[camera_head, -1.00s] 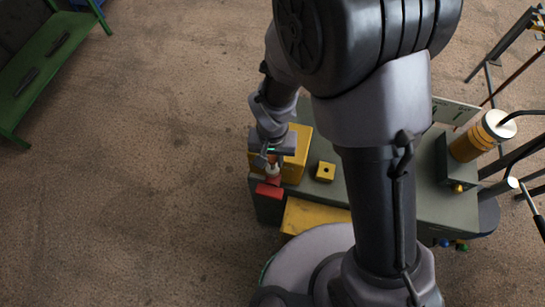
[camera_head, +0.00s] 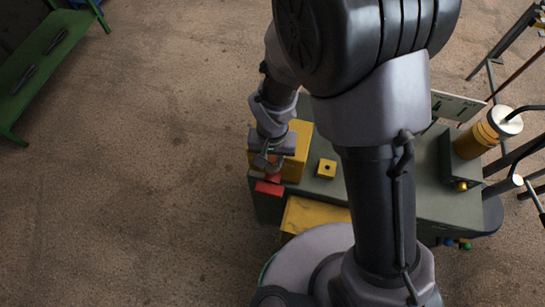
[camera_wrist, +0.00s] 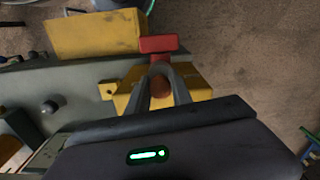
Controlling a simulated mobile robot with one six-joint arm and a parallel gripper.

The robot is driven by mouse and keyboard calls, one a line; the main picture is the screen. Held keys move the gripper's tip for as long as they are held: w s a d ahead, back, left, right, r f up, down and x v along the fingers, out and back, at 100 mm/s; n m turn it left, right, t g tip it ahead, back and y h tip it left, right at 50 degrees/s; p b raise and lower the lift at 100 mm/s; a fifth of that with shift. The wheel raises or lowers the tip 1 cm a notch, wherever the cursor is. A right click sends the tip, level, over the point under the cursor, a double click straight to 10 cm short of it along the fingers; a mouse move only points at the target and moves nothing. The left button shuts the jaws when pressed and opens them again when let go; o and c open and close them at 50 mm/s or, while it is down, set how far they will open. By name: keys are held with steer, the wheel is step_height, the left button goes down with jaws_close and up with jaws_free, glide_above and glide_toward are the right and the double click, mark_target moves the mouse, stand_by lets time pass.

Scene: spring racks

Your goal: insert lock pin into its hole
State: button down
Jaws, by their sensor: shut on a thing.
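My gripper (camera_head: 268,163) points down at the left end of the grey bench, in front of a yellow block (camera_head: 297,150). In the wrist view its two fingers (camera_wrist: 160,92) are shut on a red, rounded piece (camera_wrist: 160,86), which I take for the lock pin's head. A red bar (camera_head: 269,188) lies just beyond the fingertips and also shows in the wrist view (camera_wrist: 158,44). The pin's lower part and the hole are hidden by the fingers and the red parts, so I cannot tell how deep the pin sits.
A small yellow cube with a dark hole (camera_head: 326,169) stands on the grey bench (camera_head: 415,195). A larger yellow block (camera_head: 313,214) is at its near side. A yellow, white-topped cylinder (camera_head: 478,140) stands at the right. The floor at left is clear, up to a green bench (camera_head: 45,70).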

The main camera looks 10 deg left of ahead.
steer(key=shift+f, duration=0.2)
steer(key=c, duration=1.1)
jaws_free()
steer(key=shift+o, duration=0.2)
step_height(320, 180, up, 17)
steer(key=p, duration=0.3)
steer(key=shift+r+p, duration=0.2)
steer(key=shift+p, duration=0.1)
